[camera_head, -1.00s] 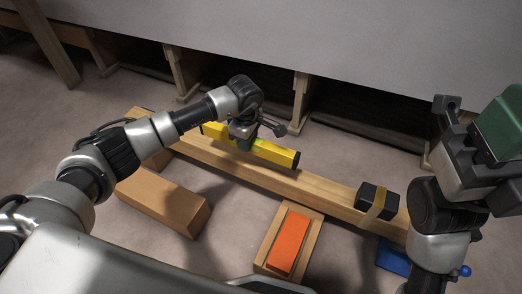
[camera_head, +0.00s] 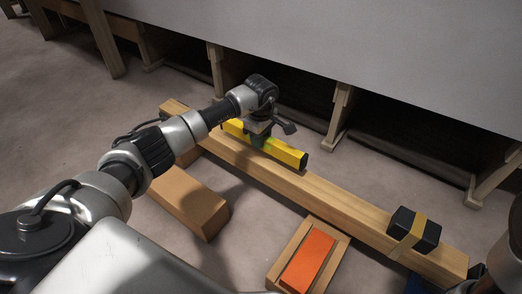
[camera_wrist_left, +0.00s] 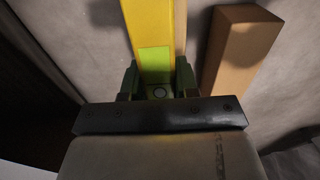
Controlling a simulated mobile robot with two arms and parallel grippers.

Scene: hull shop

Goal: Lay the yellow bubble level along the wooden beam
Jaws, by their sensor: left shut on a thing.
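The yellow bubble level (camera_head: 290,153) is in my left gripper (camera_head: 262,139), at the far left part of the long wooden beam (camera_head: 335,202). The level runs roughly parallel to the beam and overlaps its back edge in the head view. I cannot tell whether it touches the beam or is just above it. In the left wrist view the level (camera_wrist_left: 150,25) passes between the dark green fingers of the left gripper (camera_wrist_left: 158,80), its green window (camera_wrist_left: 154,62) near them. A strip of the beam (camera_wrist_left: 181,25) shows beside it. My right gripper is out of view.
A brown block (camera_head: 190,200) lies in front of the beam at left. A wooden tray (camera_head: 338,252) holds an orange piece (camera_head: 308,260). A grey hull (camera_head: 350,50) on wooden supports stands behind.

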